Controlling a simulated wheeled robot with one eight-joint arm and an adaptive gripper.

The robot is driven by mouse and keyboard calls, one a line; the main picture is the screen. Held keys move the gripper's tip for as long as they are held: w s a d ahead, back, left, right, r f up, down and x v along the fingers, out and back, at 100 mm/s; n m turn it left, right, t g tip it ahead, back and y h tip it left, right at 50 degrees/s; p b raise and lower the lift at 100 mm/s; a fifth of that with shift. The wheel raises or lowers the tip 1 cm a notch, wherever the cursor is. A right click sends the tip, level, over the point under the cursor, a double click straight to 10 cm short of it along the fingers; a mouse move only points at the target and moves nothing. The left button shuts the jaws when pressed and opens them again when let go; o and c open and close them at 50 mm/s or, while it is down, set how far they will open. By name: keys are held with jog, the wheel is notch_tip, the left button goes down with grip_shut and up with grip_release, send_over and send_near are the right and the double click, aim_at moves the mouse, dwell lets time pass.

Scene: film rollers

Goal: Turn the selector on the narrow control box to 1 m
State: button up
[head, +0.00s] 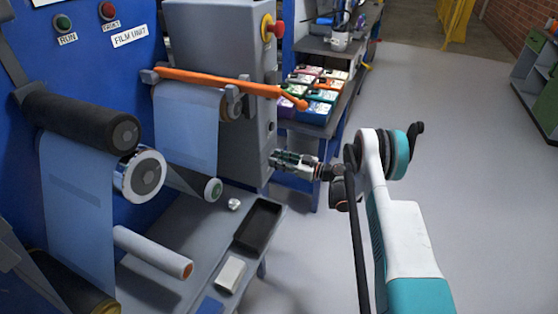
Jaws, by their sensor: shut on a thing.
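The narrow control box (232,50) is the tall grey cabinet at centre, beside the blue film unit. My gripper (274,160) is at the lower part of its right-hand face, reaching in from the right. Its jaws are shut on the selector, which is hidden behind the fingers. The selector's pointer and its scale marks, including 1 m, cannot be read from here.
A red emergency stop (275,27) juts from the box above my gripper. An orange lever bar (225,82) crosses the box's front. Film rollers (140,175) stand at left, above a grey shelf with a black tray (259,222). Open floor (440,150) lies right.

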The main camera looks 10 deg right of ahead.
jog(key=shift+m, duration=4.3)
jog(key=o, duration=1.1)
jog(key=shift+c, duration=0.2)
jog(key=v, duration=1.2)
